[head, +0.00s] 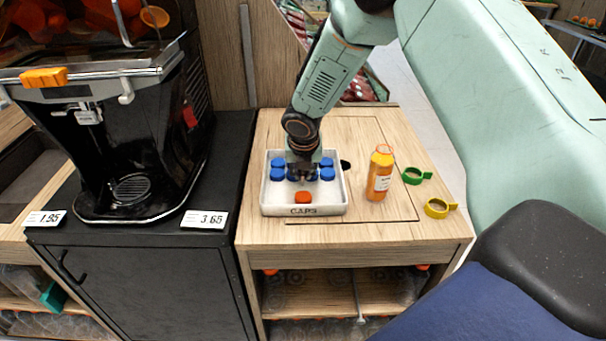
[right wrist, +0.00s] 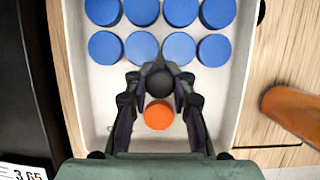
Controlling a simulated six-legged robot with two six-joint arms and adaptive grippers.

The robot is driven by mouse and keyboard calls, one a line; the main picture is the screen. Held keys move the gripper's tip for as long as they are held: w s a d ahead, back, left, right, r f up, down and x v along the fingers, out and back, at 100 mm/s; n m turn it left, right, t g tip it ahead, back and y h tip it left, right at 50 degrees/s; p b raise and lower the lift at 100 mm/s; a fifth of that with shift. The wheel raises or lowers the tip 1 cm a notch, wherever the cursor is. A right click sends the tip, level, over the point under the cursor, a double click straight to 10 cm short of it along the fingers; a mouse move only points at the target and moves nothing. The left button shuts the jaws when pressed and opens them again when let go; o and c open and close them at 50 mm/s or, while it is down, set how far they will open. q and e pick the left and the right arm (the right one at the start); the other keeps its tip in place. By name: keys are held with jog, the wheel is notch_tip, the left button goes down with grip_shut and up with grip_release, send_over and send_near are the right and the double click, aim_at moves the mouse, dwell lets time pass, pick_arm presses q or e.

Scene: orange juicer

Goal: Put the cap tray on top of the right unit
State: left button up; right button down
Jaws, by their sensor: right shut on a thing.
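The cap tray (head: 276,206) is a white open box marked "CAPS" and lies level at the top of the wooden right unit (head: 380,238). It holds several blue caps (head: 327,174) and an orange cap (head: 303,197). My right gripper (head: 302,176) reaches down into the tray's middle. In the right wrist view its fingers (right wrist: 158,98) close around a dark round knob (right wrist: 160,83), which seems part of the tray (right wrist: 108,77). I cannot tell whether the tray's underside touches the unit. My left gripper is not in view.
An orange bottle (head: 380,173) stands close right of the tray, with a green ring (head: 416,176) and a yellow ring (head: 439,208) beyond it. A black juicer (head: 130,150) stands on the dark cabinet (head: 140,280) at left. The unit's front strip is clear.

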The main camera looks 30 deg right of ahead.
jog(key=shift+a+r, duration=0.1)
jog(key=shift+r, duration=0.05)
jog(key=shift+s, duration=0.15)
jog(key=c, duration=1.5)
grip_release()
jog(key=shift+f, duration=0.25)
jog(key=o, duration=0.4)
jog(key=shift+c, duration=0.2)
jog(key=shift+r, duration=0.1)
jog(key=shift+r, duration=0.35)
jog(key=p+v, duration=0.3)
jog(key=v, duration=0.8)
jog(key=shift+s+r, duration=0.15)
jog(key=shift+r, duration=0.15)
jog(key=shift+f, duration=0.1)
